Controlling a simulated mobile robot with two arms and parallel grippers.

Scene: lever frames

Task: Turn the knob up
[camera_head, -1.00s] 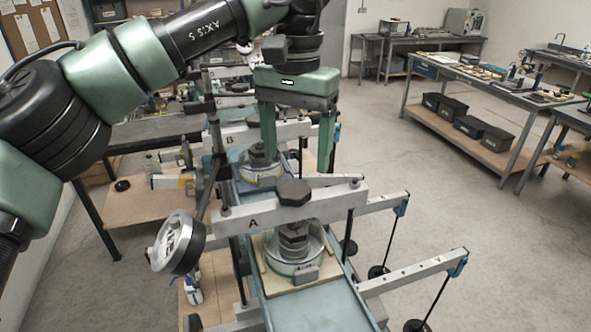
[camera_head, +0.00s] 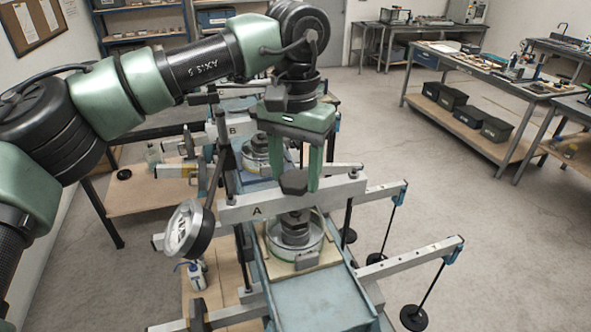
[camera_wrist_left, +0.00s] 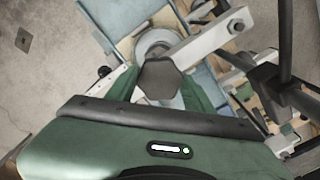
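A dark hexagonal knob (camera_head: 293,182) sits on top of the pale crossbeam marked A (camera_head: 240,208), above a round metal cell. My left gripper (camera_head: 297,176) points down at the knob with its two green fingers spread. In the left wrist view the knob (camera_wrist_left: 160,80) appears between the fingers of the left gripper (camera_wrist_left: 160,86), close to both. I cannot tell whether the fingers touch it. My right gripper is not in view.
A round dial gauge (camera_head: 184,229) stands left of beam A. A second frame marked B (camera_head: 237,133) stands behind. Lever bars with hanging weights (camera_head: 414,318) stick out to the right. Open floor lies farther right, before a workbench (camera_head: 500,75).

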